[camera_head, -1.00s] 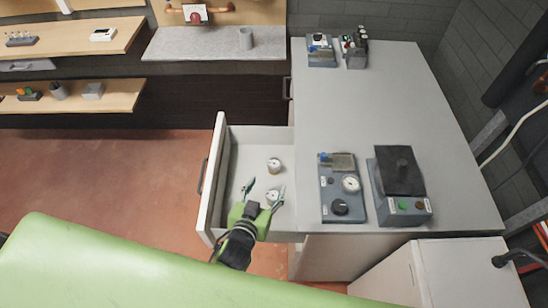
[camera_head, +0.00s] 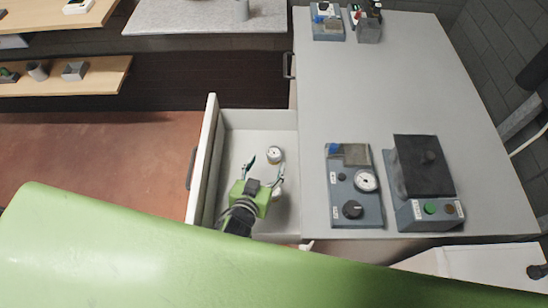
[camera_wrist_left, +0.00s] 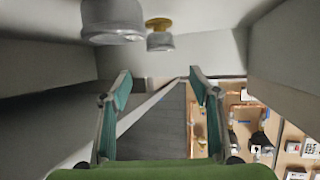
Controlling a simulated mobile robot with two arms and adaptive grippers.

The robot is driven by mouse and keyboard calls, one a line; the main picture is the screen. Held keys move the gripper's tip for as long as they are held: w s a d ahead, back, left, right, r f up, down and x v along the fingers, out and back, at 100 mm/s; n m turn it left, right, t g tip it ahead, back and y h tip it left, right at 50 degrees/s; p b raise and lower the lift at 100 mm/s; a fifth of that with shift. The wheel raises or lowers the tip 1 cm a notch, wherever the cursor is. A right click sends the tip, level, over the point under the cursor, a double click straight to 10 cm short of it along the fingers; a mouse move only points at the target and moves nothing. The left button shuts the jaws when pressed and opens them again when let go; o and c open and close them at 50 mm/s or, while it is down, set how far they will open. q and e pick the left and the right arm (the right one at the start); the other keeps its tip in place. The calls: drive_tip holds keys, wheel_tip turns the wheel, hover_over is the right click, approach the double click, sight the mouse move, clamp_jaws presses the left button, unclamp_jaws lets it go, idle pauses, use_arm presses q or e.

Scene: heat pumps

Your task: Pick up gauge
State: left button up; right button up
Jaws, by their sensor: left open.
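Two small round gauges lie in the open drawer (camera_head: 231,118). The far gauge (camera_head: 274,155) has a white dial facing up. The near gauge (camera_head: 277,194) is partly hidden behind my gripper. My left gripper (camera_head: 265,165) is open and empty over the drawer, its fingertips close to the far gauge on its near side. In the left wrist view, the open fingers (camera_wrist_left: 160,85) have nothing between them. A large grey gauge body (camera_wrist_left: 113,20) and a smaller one with a brass fitting (camera_wrist_left: 160,38) show at the top, beyond the fingertips. My right gripper is not in view.
The drawer walls stand close around my gripper. The grey worktop (camera_head: 400,90) to the right carries a device with a dial (camera_head: 354,186) and a black-topped box (camera_head: 424,168). Shelves (camera_head: 80,75) are at the back left.

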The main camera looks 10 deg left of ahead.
sight(273, 155)
use_arm(q)
drive_tip(key=shift+w+f+b, duration=0.1)
drive_tip(key=shift+f+b, duration=0.4)
drive_tip(key=shift+f, duration=0.45)
drive_tip(key=x, duration=0.7)
drive_tip(key=shift+w+a+f, duration=0.1)
drive_tip(key=shift+w+f, duration=0.1)
drive_tip(key=c, duration=1.4)
